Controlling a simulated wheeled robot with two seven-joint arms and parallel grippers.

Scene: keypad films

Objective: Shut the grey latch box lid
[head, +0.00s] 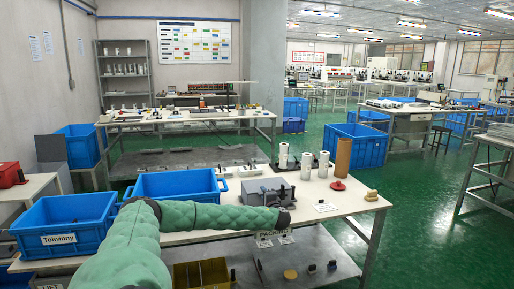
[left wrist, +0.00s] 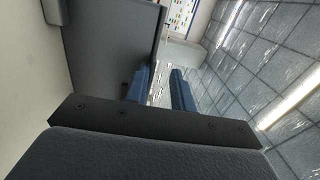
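The grey latch box (head: 266,189) stands on the white-topped table in the middle of the head view. My green-sleeved left arm crosses in front of it and hides its lower front. I cannot tell from this view how far its lid is raised. My left gripper (head: 285,218) is at the box's front right corner, its fingers hardly showing there. In the left wrist view its two blue fingers (left wrist: 161,85) stand apart with an empty gap between them. A flat grey panel (left wrist: 110,35), apparently of the box, fills the upper left beside the fingers. My right gripper is not in view.
White rolls (head: 306,165) and a brown cylinder (head: 343,157) stand behind and right of the box. A red round piece (head: 338,186) and a tan block (head: 371,195) lie farther right. Blue crates (head: 178,184) stand left. The table's right front is mostly clear.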

